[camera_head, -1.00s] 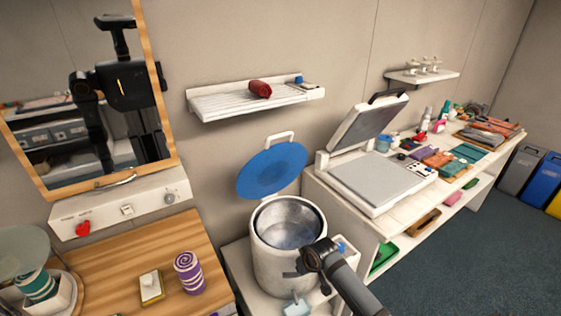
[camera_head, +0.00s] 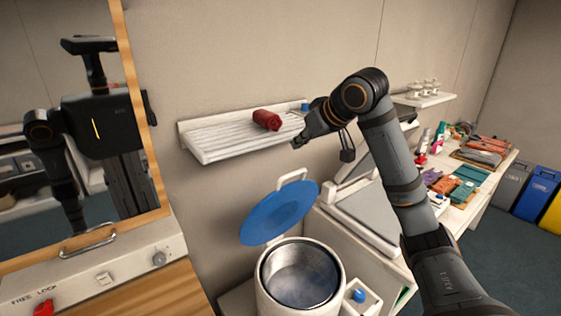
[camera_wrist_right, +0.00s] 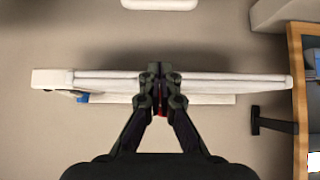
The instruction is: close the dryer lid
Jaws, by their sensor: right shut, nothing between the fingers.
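The dryer (camera_head: 265,298) is a white round tub with a metal drum, low in the middle of the head view. Its blue lid (camera_head: 278,212) stands raised at the back, with a white handle (camera_head: 297,177) on its upper edge. A white bar that looks like this handle shows at the top edge of the right wrist view (camera_wrist_right: 160,4). My right gripper (camera_head: 298,143) is above the lid, in front of the wall shelf, apart from the lid. Its fingers (camera_wrist_right: 160,72) are together and empty. My left gripper is not in view.
The white wall shelf (camera_head: 215,142) holds a red rolled towel (camera_head: 267,120), partly behind my fingers in the wrist view. A mirror (camera_head: 85,110) hangs at left. A flat press with a raised lid stands on the right counter, partly behind my right arm.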

